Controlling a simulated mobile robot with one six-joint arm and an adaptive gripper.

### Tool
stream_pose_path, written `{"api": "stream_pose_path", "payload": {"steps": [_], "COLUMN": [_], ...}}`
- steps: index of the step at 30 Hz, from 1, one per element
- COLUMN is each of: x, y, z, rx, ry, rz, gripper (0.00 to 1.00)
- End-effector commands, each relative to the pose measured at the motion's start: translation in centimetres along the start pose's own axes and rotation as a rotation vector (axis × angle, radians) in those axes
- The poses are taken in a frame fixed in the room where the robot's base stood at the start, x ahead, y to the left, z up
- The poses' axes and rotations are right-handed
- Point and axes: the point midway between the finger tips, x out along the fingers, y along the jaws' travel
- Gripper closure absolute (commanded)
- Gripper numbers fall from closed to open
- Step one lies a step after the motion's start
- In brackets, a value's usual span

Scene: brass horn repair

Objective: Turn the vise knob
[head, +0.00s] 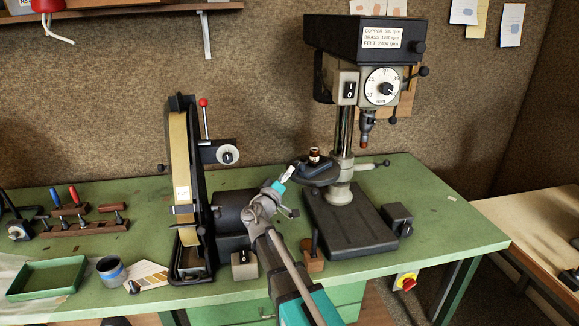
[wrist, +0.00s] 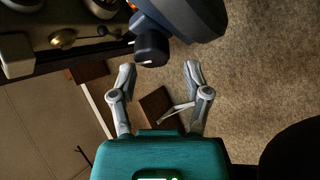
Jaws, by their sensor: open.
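In the wrist view, a dark knob (wrist: 152,47) with a pale mark sits just beyond and between the two fingertips, closer to the left one. It joins a dark, rounded body (wrist: 190,15) that the top edge cuts off; I take it for the vise knob. My gripper (wrist: 160,67) is open, with a gap between its grey fingers and nothing held. In the head view, my gripper (head: 286,177) reaches toward the dark fixture (head: 318,174) on the drill press column. The knob is hard to make out there, and contact cannot be told.
A small brown bottle (head: 314,155) stands on the dark fixture. The drill press (head: 365,45) rises behind. A belt sander (head: 182,180) stands left of my arm. A green tray (head: 47,278) and hand tools lie at the left. The green bench (head: 450,205) is clear at the right.

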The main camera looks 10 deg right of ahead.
Motion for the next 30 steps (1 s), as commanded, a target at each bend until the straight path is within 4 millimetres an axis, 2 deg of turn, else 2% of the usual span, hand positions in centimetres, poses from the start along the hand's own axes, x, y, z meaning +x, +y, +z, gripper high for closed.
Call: {"api": "stream_pose_path", "payload": {"steps": [3,7,20,23,30], "x": [1.7,2.6,3.1,3.0,3.0], "y": [0.0,0.0,0.0,0.0,0.0], "z": [-0.1,-0.1,-0.1,-0.1,-0.1], "rx": [-0.001,0.000,0.000,0.000,-0.001], "ry": [-0.001,-0.001,0.001,0.001,0.001], "rz": [0.001,0.000,0.000,-0.001,0.000], "gripper": [0.38,0.38,0.38,0.52,0.97]}}
